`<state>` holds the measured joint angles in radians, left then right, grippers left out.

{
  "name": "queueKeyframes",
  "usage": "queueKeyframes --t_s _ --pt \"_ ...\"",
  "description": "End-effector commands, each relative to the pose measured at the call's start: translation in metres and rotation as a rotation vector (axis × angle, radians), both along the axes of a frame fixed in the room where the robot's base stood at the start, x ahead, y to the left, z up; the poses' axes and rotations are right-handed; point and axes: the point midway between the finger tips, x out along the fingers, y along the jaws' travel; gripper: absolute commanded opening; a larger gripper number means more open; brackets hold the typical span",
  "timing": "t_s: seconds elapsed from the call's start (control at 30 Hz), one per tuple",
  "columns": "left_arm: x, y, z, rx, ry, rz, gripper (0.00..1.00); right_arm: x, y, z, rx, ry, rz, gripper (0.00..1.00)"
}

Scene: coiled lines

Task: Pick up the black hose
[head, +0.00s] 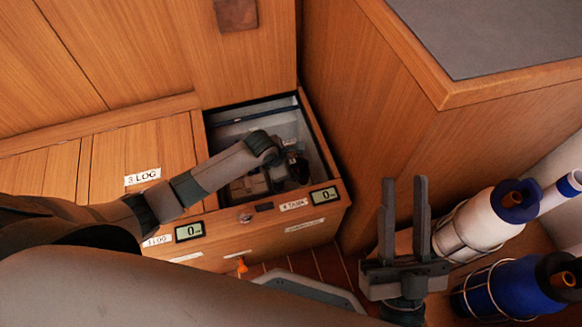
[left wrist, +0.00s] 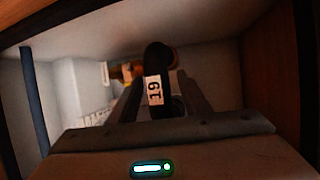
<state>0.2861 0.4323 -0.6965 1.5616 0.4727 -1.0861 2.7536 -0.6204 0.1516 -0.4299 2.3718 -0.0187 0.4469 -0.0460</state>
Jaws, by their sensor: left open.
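In the head view my left gripper (head: 275,177) is down inside the open locker (head: 322,160), and my arm hides much of the hose there. My right gripper (head: 404,182) is open and empty, pointing up in front of the cabinet at the right.
The locker walls stand close around my left gripper. A pale box-like thing (left wrist: 98,116) and a brass-coloured fitting (left wrist: 122,73) lie left of the hose. Closed wooden lids (head: 122,165) are left of the locker. A white bottle (head: 470,228) and a blue bottle (head: 508,290) stand right of my right gripper.

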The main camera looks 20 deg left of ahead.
Motion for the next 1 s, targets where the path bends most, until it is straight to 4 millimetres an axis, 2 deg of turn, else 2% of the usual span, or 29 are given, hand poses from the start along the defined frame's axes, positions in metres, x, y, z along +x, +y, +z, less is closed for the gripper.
queueKeyframes --t_s 0.1,0.2,0.3,0.63,0.8,1.0 --pt "0.000 0.000 0.000 0.000 0.000 0.000 0.43 0.000 0.000 0.000 0.000 0.000 0.000 0.31" --pt "0.000 0.000 0.000 0.000 0.000 0.000 0.20 0.000 0.000 0.000 0.000 0.000 0.000 0.31" --pt "0.000 0.000 0.000 0.000 0.000 0.000 0.00 0.000 0.000 0.000 0.001 0.000 0.001 0.31" --pt "0.000 0.000 0.001 0.000 0.000 0.000 0.00 0.000 0.000 0.000 0.000 0.003 0.001 0.31" --pt "0.000 0.000 0.009 -0.001 0.001 0.001 0.00 0.004 0.002 -0.002 -0.012 0.033 0.004 0.31" --pt "0.000 -0.001 0.031 -0.002 0.000 0.000 0.00 0.008 0.008 -0.028 -0.059 0.178 0.016 0.31"
